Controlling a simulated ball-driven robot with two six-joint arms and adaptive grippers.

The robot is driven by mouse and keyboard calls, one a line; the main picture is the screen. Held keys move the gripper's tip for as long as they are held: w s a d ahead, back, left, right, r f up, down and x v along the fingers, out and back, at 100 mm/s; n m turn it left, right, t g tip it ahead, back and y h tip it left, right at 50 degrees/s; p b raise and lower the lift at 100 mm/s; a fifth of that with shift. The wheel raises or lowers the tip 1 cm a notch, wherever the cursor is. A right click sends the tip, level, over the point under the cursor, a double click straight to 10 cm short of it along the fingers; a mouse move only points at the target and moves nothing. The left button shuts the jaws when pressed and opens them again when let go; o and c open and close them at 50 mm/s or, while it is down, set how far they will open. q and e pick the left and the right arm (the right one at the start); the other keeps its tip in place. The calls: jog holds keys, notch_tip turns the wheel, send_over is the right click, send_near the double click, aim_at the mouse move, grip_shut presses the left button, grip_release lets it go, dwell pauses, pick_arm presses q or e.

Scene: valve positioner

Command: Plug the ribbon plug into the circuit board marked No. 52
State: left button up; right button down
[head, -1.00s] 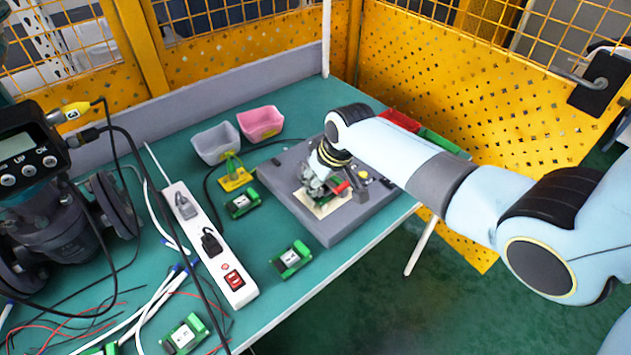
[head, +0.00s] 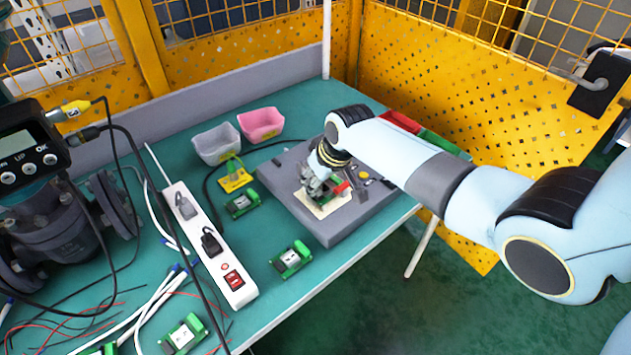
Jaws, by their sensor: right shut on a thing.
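My right gripper (head: 314,187) is over the grey fixture block (head: 333,232), at the cream plate (head: 326,208) on its top. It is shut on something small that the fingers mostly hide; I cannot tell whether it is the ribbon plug. A red part (head: 341,188) and some green show beside the fingers. Green circuit boards with white labels lie on the table: one near the block's left corner (head: 242,204), one in front of the block (head: 291,259) and one at the front edge (head: 184,335). Their numbers are too small to read. My left gripper is not in view.
A grey bin (head: 215,144), a pink bin (head: 261,124) and a yellow piece (head: 235,179) stand behind. A valve positioner (head: 50,220), cables and loose wires fill the left.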

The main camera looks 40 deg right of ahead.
jog(key=shift+s+d+f, duration=0.3)
jog(key=shift+d+f, duration=0.1)
jog(key=shift+f, duration=0.2)
jog(key=c, duration=2)
grip_release()
jog(key=shift+w+f, duration=0.1)
jog(key=shift+f, duration=0.25)
jog(key=o, duration=1.4)
jog(key=shift+d, duration=0.1)
jog(key=shift+o, duration=0.3)
jog(key=shift+r, duration=0.1)
jog(key=shift+o, duration=0.5)
jog(key=shift+w+r, duration=0.1)
